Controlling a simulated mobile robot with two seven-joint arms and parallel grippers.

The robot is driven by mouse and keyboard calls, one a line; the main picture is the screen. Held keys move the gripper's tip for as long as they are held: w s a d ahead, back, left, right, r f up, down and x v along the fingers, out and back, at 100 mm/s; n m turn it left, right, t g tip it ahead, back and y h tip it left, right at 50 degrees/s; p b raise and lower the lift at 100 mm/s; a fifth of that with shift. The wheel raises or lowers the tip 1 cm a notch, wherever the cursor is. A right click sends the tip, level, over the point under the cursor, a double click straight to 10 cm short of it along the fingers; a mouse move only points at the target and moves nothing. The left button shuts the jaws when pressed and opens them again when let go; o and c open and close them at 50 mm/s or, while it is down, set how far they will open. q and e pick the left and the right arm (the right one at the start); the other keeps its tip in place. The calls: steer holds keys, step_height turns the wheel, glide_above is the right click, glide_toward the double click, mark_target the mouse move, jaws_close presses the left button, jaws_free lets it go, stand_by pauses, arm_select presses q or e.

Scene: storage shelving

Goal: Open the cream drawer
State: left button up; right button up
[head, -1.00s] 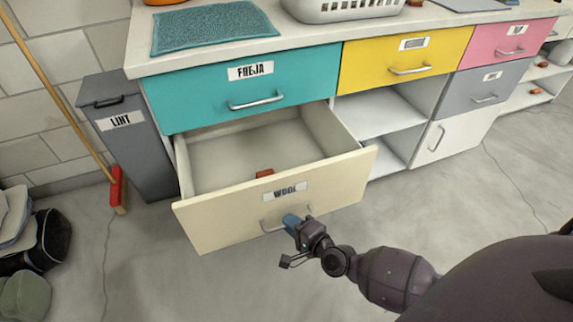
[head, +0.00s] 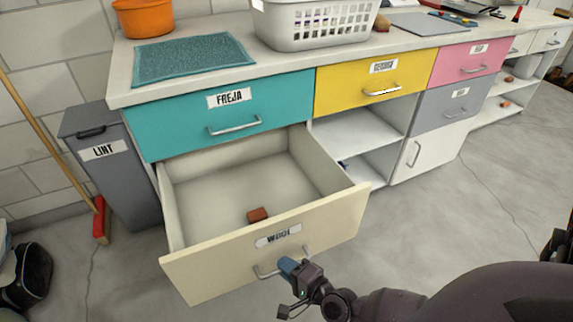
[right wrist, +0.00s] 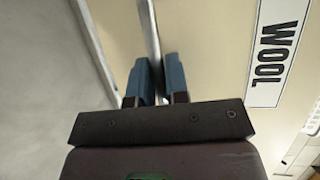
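The cream drawer (head: 330,222), labelled WOOL, is pulled well out below the teal drawer, and its inside shows. A small reddish-brown block (head: 258,215) lies on its floor near the front. My right gripper (head: 288,266) is at the drawer's metal handle (head: 262,270). In the right wrist view the two blue fingers (right wrist: 160,80) are close together, with the handle bar (right wrist: 150,30) between them, so the gripper looks shut on it. The drawer front (right wrist: 215,50) and its WOOL label (right wrist: 276,50) are beside the fingers. My left gripper is out of view.
The teal drawer (head: 180,122), yellow drawer (head: 340,92) and pink drawer (head: 450,68) are shut. A grey LINT bin (head: 125,180) and a red broom (head: 101,222) stand left of the open drawer. A white basket (head: 300,38) is on the counter. The floor (head: 440,220) to the right is clear.

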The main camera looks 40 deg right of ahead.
steer(key=o, duration=0.3)
arm_select(q)
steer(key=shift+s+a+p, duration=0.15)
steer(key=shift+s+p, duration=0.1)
steer(key=shift+p, duration=0.5)
arm_select(e)
steer(key=v, duration=1.1)
steer(key=shift+a, duration=0.1)
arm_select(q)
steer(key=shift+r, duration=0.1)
